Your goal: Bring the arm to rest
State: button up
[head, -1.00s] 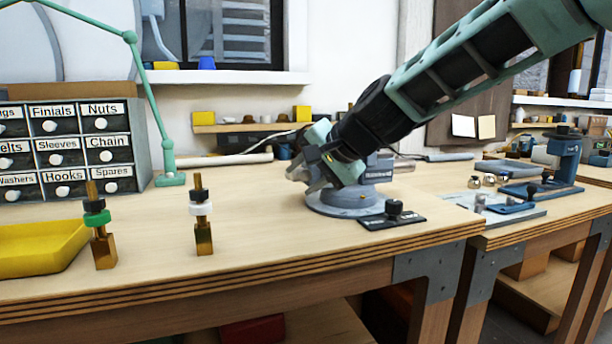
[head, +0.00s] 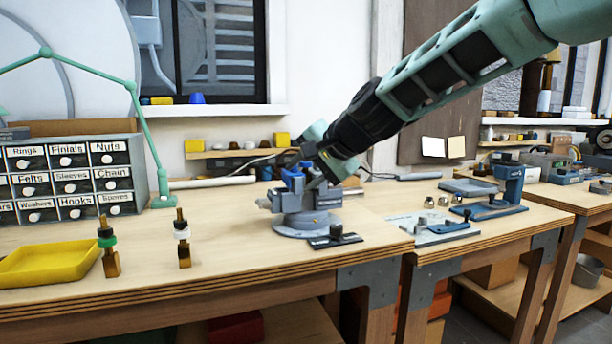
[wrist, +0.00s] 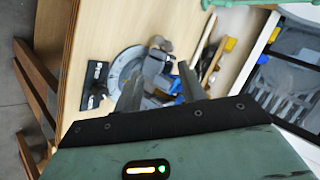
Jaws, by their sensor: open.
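My arm reaches in from the upper right in the head view, slanting down to the left. My gripper (head: 308,172) is at the bench vise, close above or behind its blue jaws; I cannot tell the exact gap. In the wrist view my gripper (wrist: 160,72) shows two grey fingers spread apart with nothing held between them. The blue-grey vise (head: 300,222) stands on its round base on the wooden workbench (head: 230,243). It also shows beyond the fingers in the wrist view (wrist: 125,66).
A small black plate with a knob (head: 336,239) lies before the vise. A green lamp arm (head: 148,135) rises behind. A second bench with a blue press (head: 508,185) is right.

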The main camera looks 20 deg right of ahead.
jog(key=shift+s+d+r, duration=0.15)
jog(key=shift+s, duration=0.1)
dwell(0.3)
jog(key=s+a+f+n+g+p, duration=0.3)
jog(key=s+a+n, duration=0.2)
jog(key=s, duration=0.5)
jog(key=s+a+f+n+g+p, duration=0.3)
jog(key=s+a+n+p, duration=0.15)
jog(key=s, duration=0.45)
jog(key=s+d+f+n+g+h+p, duration=0.1)
jog(key=s+f+n+h, duration=0.1)
jog(key=s, duration=0.6)
jog(key=s+d+f+n+g+h+p, duration=0.2)
jog(key=s+n, duration=0.3)
jog(key=s, duration=0.4)
jog(key=shift+d+f+g, duration=0.25)
jog(key=shift+f+g, duration=0.05)
